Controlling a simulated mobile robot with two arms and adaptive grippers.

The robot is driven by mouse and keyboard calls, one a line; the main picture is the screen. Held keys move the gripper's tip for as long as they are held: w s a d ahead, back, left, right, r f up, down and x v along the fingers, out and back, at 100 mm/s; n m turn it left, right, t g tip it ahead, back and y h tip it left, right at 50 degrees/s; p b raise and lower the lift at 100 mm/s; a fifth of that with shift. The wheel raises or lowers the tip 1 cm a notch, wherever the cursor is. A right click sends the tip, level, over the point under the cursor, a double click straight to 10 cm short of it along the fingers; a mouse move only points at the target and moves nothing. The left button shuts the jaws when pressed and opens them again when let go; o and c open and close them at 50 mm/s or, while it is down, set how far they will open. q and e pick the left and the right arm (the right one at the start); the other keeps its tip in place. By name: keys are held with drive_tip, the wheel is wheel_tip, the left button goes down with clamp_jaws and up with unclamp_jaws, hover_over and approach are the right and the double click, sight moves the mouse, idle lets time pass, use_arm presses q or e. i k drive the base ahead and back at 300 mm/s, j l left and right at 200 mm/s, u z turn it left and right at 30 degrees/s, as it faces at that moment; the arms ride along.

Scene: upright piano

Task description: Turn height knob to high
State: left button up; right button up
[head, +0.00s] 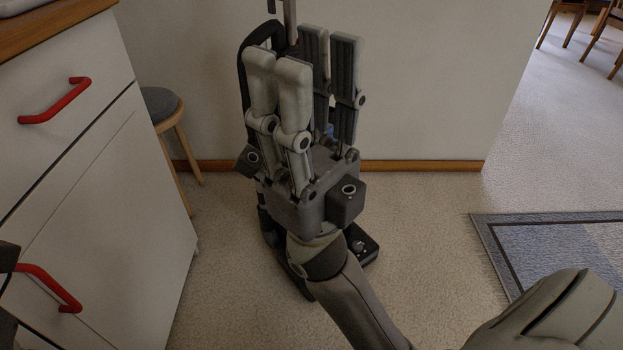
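A black upright appliance that looks like a vacuum cleaner stands on the carpet. Its looped handle (243,75) rises behind my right gripper, and its low base (362,250) shows to the right of my wrist. A small pale knob-like part (358,243) sits on the base; I cannot read its setting. My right gripper (304,50) points up in front of the appliance. Its fingers are apart, with nothing seen between them. It hides most of the appliance's body. Only a dark sliver at the left edge may be my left gripper (8,256); its state is unclear.
A white cabinet (95,215) with red handles (55,100) stands at the left, with a round stool (160,104) behind it. A pale wall (430,80) is behind the appliance. A blue-grey rug (560,245) lies at the right. Carpet between is clear.

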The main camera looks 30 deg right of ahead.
sight(356, 247)
drive_tip(key=z, duration=1)
